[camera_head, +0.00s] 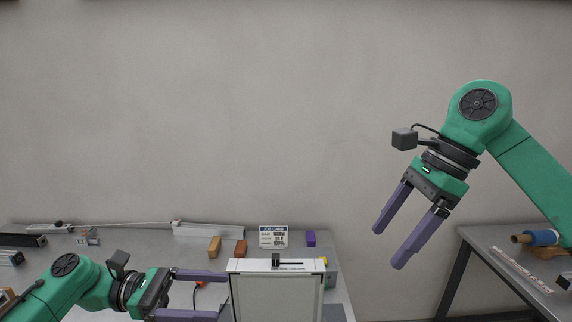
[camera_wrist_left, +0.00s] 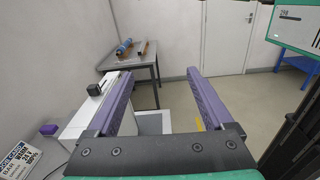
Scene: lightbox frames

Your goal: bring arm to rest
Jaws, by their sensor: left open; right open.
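My left gripper (camera_head: 222,295) is low at the left in the head view, open, its purple fingers pointing right toward the left edge of the lightbox (camera_head: 277,299). I cannot tell whether the fingertips touch the box. In the left wrist view the fingers (camera_wrist_left: 158,76) are spread with nothing held between them. The white box body (camera_wrist_left: 76,124) shows there beyond the left finger, with a black knob (camera_wrist_left: 94,89) on top. My right gripper (camera_head: 388,248) hangs in the air at the right, open and empty, fingers pointing down and left.
The grey bench (camera_head: 150,240) carries a job card (camera_head: 273,237), a purple block (camera_head: 311,239), an orange block (camera_head: 214,246) and a brown block (camera_head: 240,248). A side table (camera_head: 482,240) at the right holds a blue roll (camera_head: 541,237). A gap of floor separates bench and table.

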